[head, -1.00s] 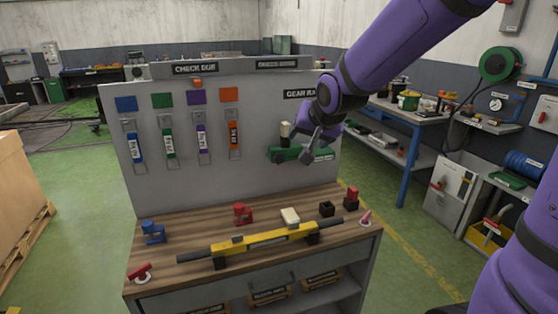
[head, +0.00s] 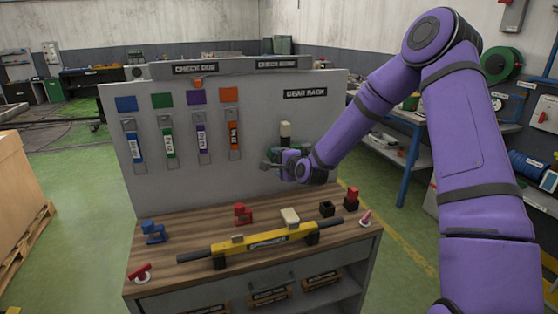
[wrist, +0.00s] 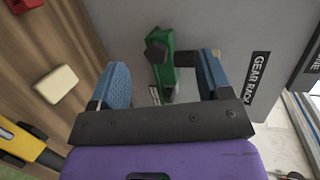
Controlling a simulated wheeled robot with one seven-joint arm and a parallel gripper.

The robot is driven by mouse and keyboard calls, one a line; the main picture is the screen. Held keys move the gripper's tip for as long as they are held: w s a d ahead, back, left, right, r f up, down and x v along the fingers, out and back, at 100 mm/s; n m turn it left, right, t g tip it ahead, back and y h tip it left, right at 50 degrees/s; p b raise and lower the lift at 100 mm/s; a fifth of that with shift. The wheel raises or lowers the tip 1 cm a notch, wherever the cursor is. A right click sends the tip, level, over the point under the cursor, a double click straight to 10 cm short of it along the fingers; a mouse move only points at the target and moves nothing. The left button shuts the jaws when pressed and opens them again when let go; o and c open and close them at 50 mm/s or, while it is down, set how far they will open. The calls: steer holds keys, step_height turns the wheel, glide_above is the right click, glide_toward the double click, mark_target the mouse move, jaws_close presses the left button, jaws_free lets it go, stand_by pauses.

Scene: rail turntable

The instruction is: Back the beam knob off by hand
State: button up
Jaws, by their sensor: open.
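A green fitting (wrist: 165,62) with a dark knob (wrist: 157,50) is on the grey board under the GEAR RACK sign. My gripper (wrist: 163,78) is open, its two blue-padded fingers apart, with the green fitting between them in the picture. I cannot tell whether either finger touches it. In the head view my gripper (head: 272,165) is at the board and hides most of the fitting; a pale block (head: 285,130) shows just above. A yellow beam (head: 262,241) with dark bar ends lies across the front of the wooden bench. I cannot tell which knob is the beam knob.
The bench top (head: 190,228) holds a blue clamp (head: 153,232), a red clamp (head: 243,213), a cream block (head: 290,215), a black holder (head: 326,208) and red-handled pieces at both front corners. Coloured tags (head: 168,143) hang on the board's left.

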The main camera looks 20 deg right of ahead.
steer(key=w+d+f+m+t+h, duration=0.35)
steer(key=f+m, duration=0.25)
steer(key=m, duration=0.3)
steer(key=w, duration=0.6)
steer(key=w+d, duration=0.1)
steer(key=w, duration=0.3)
steer(key=shift+w, duration=0.1)
steer(key=c, duration=0.8)
